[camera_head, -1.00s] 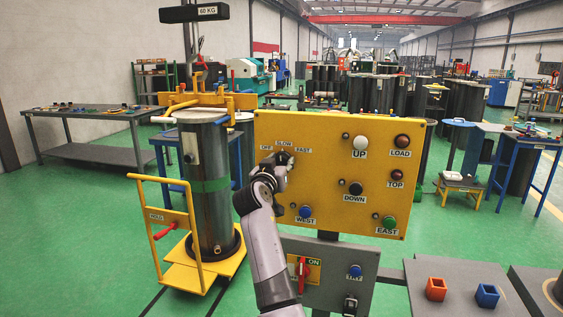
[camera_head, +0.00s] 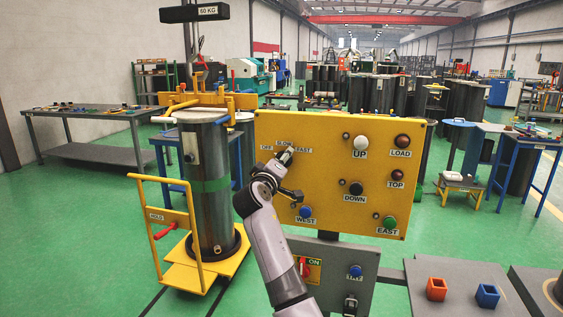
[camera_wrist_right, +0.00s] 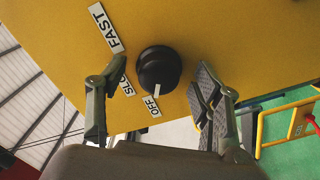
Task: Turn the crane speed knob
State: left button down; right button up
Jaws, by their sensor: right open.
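The yellow control panel (camera_head: 330,200) faces me. The black crane speed knob (camera_wrist_right: 159,66) is in the right wrist view, with labels FAST (camera_wrist_right: 105,28), SLOW, partly hidden, and OFF (camera_wrist_right: 151,105) around it. Its white pointer mark lies by the OFF label. My right gripper (camera_wrist_right: 156,82) is open, with a finger on either side of the knob and a gap at each side. In the head view the right gripper (camera_head: 284,172) is at the panel's left part and largely covers the knob. My left gripper is not in view.
The panel also carries several buttons, including WEST (camera_head: 305,212) and DOWN (camera_head: 355,188) near the gripper. A grey lower box (camera_head: 330,250) has a red switch. A yellow trolley (camera_head: 180,270) with a tall cylinder (camera_head: 205,190) stands at left.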

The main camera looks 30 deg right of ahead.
jog(key=shift+o, duration=0.3)
jog(key=p+v, duration=0.1)
jog(key=v, duration=0.5)
dwell(0.4)
dwell(0.4)
jog(key=s+a+f+n+g+y, duration=0.1)
jog(key=a+f+n+y, duration=0.3)
jog(key=f, duration=1.6)
jog(key=a+f+n+g+y, duration=0.1)
jog(key=a+f+y, duration=0.35)
jog(key=f, duration=1.55)
jog(key=s+a+f+g+y, duration=0.1)
jog(key=s+a+f, duration=0.2)
jog(key=s+f, duration=0.65)
jog(key=s+a+f+g+y, duration=0.2)
jog(key=s+f, duration=0.4)
jog(key=f, duration=0.6)
jog(key=s+a+f+m+g, duration=0.1)
jog(key=s+f, duration=0.5)
jog(key=s, duration=0.8)
jog(key=s+a+f+m+g+y, duration=0.1)
jog(key=s+f+g, duration=0.2)
jog(key=s, duration=1.2)
jog(key=s+a+f+m+g+y, duration=0.1)
jog(key=s+a+f, duration=0.1)
jog(key=s+f, duration=0.7)
jog(key=s, duration=0.5)
jog(key=shift+s+f+m+g, duration=0.2)
jog(key=shift+f+m+g, duration=0.05)
jog(key=shift+m+g, duration=0.15)
